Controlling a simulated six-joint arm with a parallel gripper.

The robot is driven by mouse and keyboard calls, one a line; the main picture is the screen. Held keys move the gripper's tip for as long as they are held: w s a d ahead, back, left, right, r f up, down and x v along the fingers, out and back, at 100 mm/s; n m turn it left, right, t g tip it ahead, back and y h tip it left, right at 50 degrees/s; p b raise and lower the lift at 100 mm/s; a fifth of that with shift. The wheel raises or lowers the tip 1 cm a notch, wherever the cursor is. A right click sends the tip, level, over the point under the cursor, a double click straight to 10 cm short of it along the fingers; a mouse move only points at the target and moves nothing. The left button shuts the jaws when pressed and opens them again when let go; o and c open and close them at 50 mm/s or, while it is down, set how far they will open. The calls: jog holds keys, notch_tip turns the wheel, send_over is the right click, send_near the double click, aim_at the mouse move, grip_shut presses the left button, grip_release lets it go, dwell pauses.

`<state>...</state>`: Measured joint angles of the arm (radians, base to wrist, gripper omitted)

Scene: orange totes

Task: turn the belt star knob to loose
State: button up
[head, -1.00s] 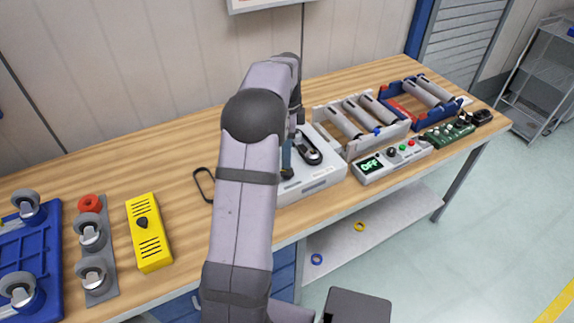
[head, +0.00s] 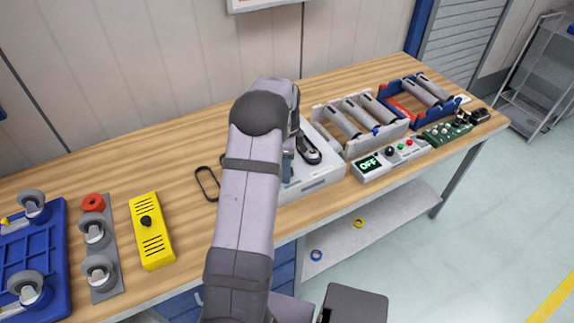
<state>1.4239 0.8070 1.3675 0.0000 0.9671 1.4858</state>
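A light grey unit (head: 322,182) stands on the bench at mid-picture, with a black belt loop (head: 308,151) on its top. My arm covers the left part of this unit. I cannot make out the belt star knob; it may be behind my arm. My gripper (head: 288,166) is low over the unit, just left of the belt loop, and mostly hidden behind my arm. Its fingertips do not show, so I cannot tell whether it is open or touching anything.
A control box (head: 372,168) reading OFF and a grey tray (head: 349,152) of rollers stand to the right. A yellow box (head: 153,245) with a black knob and a grey caster strip (head: 107,276) lie left. A thin black loop (head: 207,184) lies beside the unit.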

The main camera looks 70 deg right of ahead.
jog(key=c, duration=0.9)
jog(key=shift+n, duration=0.4)
jog(key=n, duration=1)
jog(key=shift+w+n+b, duration=0.1)
jog(key=shift+n+b, duration=0.2)
jog(key=shift+b, duration=0.1)
jog(key=n, duration=1.3)
jog(key=shift+r, duration=0.1)
